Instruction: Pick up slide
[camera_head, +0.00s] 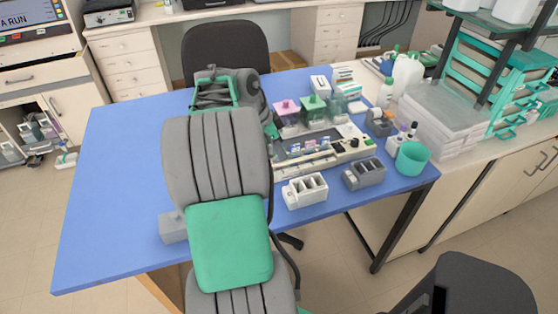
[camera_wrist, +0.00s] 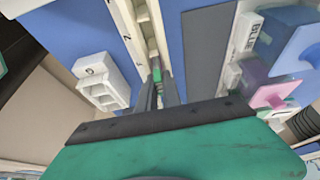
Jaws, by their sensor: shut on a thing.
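My gripper (camera_wrist: 157,82) points into the staining area in the wrist view, its two dark fingers close together. They are shut on a small slide (camera_wrist: 154,72), of which only a narrow greenish part shows between the fingertips. The slide is at a long cream rack (camera_wrist: 139,25); I cannot tell whether it still touches it. In the head view the gripper is hidden behind my arm, and the staining tray (camera_head: 318,150) with its rails lies just right of the arm on the blue table.
A white slotted holder (camera_head: 305,190) and a grey one (camera_head: 364,174) stand near the front edge. Pink (camera_head: 286,110) and green (camera_head: 314,107) jars stand behind the tray. A teal cup (camera_head: 411,158) is at the right. The table's left side (camera_head: 115,180) is clear.

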